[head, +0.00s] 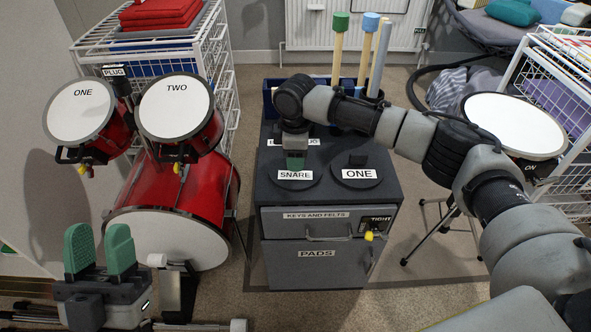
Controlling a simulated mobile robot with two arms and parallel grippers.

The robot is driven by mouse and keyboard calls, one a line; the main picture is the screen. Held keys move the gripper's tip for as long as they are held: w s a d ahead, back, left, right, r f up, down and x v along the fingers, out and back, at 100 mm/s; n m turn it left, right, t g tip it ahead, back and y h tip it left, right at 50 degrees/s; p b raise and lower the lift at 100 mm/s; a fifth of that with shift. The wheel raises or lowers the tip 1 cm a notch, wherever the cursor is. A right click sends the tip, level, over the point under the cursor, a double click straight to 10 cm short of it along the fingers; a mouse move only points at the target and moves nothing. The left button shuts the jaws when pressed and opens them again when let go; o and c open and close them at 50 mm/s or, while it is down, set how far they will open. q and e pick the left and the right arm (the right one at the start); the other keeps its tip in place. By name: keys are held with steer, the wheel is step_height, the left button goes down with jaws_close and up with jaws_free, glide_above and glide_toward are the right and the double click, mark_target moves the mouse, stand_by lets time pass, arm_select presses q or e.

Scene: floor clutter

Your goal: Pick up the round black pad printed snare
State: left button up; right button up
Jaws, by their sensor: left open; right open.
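The round black pad printed SNARE (295,175) lies flat on top of the dark grey cabinet (263,205), at its left front. My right arm reaches in from the right, and my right gripper (295,162) points down over the back part of this pad.
A second black pad printed ONE (357,174) with an upright black grip lies close on the right. Another label behind is partly hidden by my arm. Red drums (168,200) stand left; a white-topped drum (515,125) stands right.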

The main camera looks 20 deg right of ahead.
steer(key=shift+c, duration=0.4)
jaws_close()
steer(key=shift+r, duration=0.1)
